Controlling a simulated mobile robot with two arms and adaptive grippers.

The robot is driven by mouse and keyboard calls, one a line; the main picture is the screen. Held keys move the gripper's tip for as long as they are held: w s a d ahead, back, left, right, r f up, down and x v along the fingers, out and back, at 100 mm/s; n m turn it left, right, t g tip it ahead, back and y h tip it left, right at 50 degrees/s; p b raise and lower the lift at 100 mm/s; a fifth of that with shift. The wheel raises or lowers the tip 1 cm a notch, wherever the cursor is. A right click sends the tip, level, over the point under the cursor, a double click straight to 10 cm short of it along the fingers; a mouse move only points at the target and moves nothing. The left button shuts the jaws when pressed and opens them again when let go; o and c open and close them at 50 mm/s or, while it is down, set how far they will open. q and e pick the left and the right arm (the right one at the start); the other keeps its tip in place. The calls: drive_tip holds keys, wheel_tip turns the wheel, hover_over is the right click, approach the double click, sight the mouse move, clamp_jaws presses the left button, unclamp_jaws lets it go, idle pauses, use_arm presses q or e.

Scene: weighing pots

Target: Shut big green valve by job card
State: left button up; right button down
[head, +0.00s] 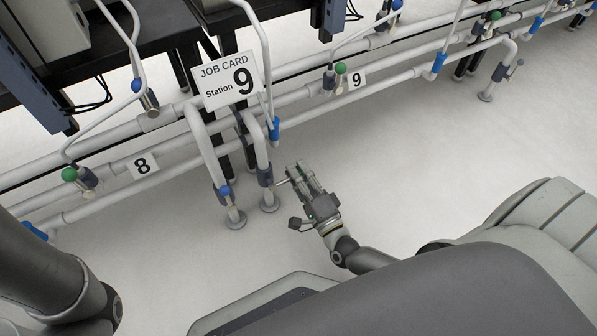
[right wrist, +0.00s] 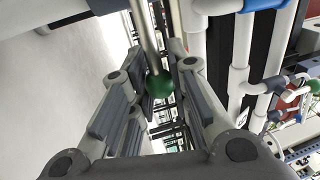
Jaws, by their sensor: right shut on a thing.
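The job card (head: 231,79) reads "JOB CARD Station 9" and stands at the pipe rack in the head view. My right gripper (head: 298,169) is at a dark grey valve (head: 265,176) on a low vertical pipe below the card. In the right wrist view, a green ball knob (right wrist: 159,84) on a metal lever (right wrist: 145,35) sits between the fingers of my right gripper (right wrist: 152,72), which is shut on it. In the head view the fingers hide this knob. My left gripper is out of view.
A blue-knobbed valve (head: 225,191) is just left of the held one. A smaller green knob (head: 340,68) is by the "9" plate (head: 357,79). Another green knob (head: 69,174) is near the "8" plate (head: 142,165). The floor right of my gripper is clear.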

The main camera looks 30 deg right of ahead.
drive_tip(key=shift+f, duration=0.1)
idle(0.3)
drive_tip(key=c, duration=1.3)
unclamp_jaws()
wheel_tip(320, 180, up, 10)
drive_tip(key=shift+r, duration=0.1)
drive_tip(key=shift+c, duration=0.3)
